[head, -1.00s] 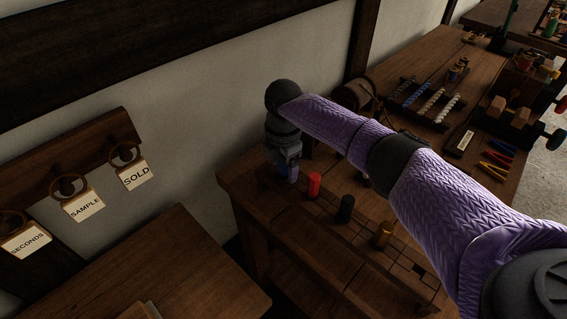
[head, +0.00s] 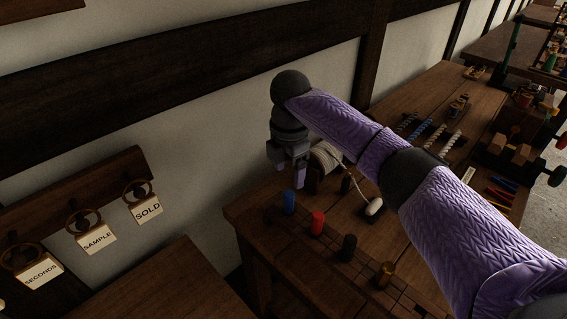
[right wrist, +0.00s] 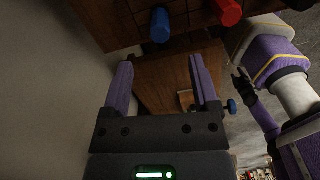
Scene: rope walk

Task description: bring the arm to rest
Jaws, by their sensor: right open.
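My right arm reaches in from the right in the head view. Its gripper (head: 289,178) points down, open and empty, a little above a blue cylinder (head: 289,203). The blue cylinder stands upright at the left end of a row on the workbench, apart from the fingers. In the right wrist view the two purple fingers (right wrist: 161,62) are spread with nothing between them, and the blue cylinder (right wrist: 160,25) lies beyond their tips. My other arm seems to show at the right edge there; its jaws are too small and dark to read.
Red (head: 318,223), black (head: 348,248) and brown (head: 384,275) cylinders continue the row on the workbench (head: 262,222). A pale cord coil (head: 326,158) and a white toggle (head: 374,206) are close to the arm. Tagged pegs, including SOLD (head: 148,211), hang on the left wall.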

